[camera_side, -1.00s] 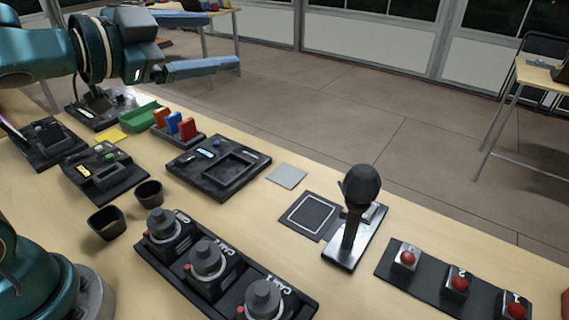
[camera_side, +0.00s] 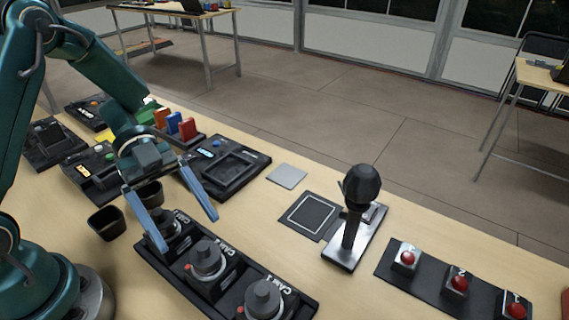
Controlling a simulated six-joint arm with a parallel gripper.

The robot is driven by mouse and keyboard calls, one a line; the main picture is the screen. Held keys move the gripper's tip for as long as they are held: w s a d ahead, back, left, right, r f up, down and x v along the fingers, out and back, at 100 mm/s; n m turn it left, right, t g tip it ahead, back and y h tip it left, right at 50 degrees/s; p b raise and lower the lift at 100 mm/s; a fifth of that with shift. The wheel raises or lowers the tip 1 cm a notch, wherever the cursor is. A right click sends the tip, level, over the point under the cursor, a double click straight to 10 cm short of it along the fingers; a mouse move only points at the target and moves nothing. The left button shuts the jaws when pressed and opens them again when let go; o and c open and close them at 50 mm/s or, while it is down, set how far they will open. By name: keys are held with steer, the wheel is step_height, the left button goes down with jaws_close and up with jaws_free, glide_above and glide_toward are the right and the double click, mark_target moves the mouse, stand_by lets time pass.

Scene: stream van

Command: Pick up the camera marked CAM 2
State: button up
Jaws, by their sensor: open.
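Three dark cameras with round lens tops stand in a row in a black tray (camera_side: 149,255) at the front of the table. The middle camera (camera_side: 207,262) has a white label that seems to read CAM 2, though the digit is small. The right camera (camera_side: 264,298) has a similar label with an unclear digit. The left camera (camera_side: 165,232) is partly behind a finger, and its label is partly covered. My gripper (camera_side: 189,233) is open and points down. Its two blue fingers stand on either side of the left camera, with nothing held; I cannot tell their exact height.
Two black cups (camera_side: 106,223) stand left of the tray. A microphone (camera_side: 361,190) on a stand and a strip of red buttons (camera_side: 457,281) are to the right. A black console (camera_side: 238,165) lies behind the gripper. Bare table surrounds the grey square (camera_side: 287,176).

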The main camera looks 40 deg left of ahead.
mark_target(199, 245)
steer(key=shift+x, duration=2.35)
steer(key=shift+r, duration=0.1)
jaws_close()
